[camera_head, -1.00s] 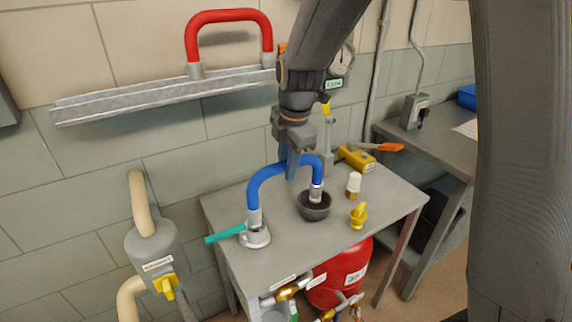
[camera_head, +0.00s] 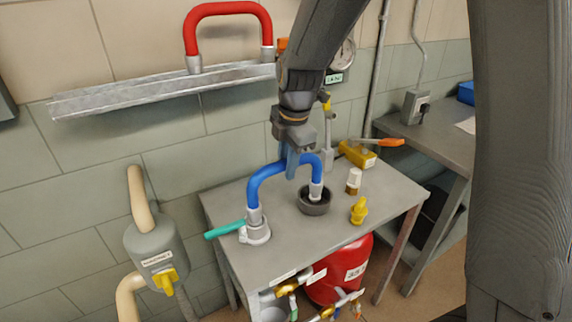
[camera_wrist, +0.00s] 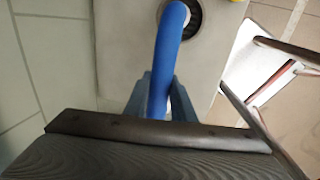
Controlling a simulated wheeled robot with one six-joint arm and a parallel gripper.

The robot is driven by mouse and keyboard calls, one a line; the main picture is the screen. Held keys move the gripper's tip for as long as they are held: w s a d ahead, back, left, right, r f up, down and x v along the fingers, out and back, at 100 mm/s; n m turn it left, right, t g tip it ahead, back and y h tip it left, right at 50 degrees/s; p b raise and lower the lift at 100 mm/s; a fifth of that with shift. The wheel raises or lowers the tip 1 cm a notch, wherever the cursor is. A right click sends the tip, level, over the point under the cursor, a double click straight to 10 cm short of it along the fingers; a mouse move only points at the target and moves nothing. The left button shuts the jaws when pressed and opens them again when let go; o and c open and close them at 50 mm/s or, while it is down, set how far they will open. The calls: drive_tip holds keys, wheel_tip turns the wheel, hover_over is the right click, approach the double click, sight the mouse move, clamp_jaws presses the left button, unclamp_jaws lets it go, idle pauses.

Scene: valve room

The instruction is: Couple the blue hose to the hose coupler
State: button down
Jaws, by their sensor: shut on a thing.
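The blue hose (camera_head: 262,180) is an upside-down U with grey metal ends. My gripper (camera_head: 292,166) is shut on its top, right of the middle; the wrist view also shows my gripper (camera_wrist: 160,100) with a finger on each side of the hose (camera_wrist: 170,50). The hose's left end is at the hose coupler (camera_head: 256,232), a grey fitting with a teal lever on the table; I cannot tell whether it is fully seated. The right end hangs in or just above a dark round bowl (camera_head: 314,206).
The grey table (camera_head: 290,245) also holds a white-and-brass fitting (camera_head: 354,180), a yellow fitting (camera_head: 359,211) and a yellow valve with an orange handle (camera_head: 358,154). A red hose (camera_head: 228,12) sits on a wall rail (camera_head: 150,92). A workbench (camera_head: 430,150) stands at right.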

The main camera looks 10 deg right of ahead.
drive_tip(key=shift+f+b, duration=0.45)
drive_tip(key=shift+f, duration=0.55)
idle(1.2)
idle(0.4)
drive_tip(key=c, duration=1)
unclamp_jaws()
drive_tip(key=shift+r, duration=0.15)
drive_tip(key=shift+r+p, duration=2.6)
drive_tip(key=shift+r, duration=0.8)
